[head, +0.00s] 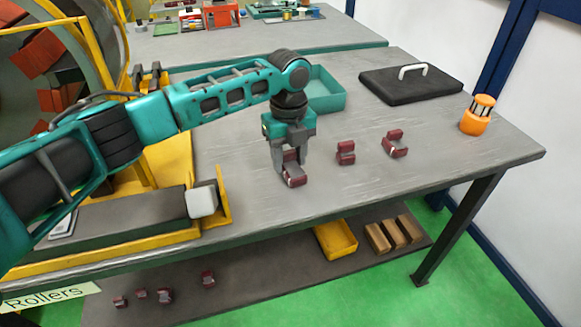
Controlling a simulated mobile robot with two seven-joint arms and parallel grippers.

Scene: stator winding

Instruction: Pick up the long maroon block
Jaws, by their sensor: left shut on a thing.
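My left gripper (290,165) points down at the middle of the grey table (240,205). It is shut on a maroon block (294,178), whose lower part shows between and below the fingers. I cannot tell whether the block touches the table. Two more maroon blocks lie to the right on the table: one near the middle (345,152) and one farther right (394,144). Which of them is longest is hard to tell at this size. My right gripper is not in view.
A teal tray (325,92) stands behind the gripper. A black pad with a white handle (412,82) and an orange lamp-like object (477,114) are at the right. A white block in a yellow bracket (202,200) is at the left. Several maroon pieces lie on the lower shelf (250,300).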

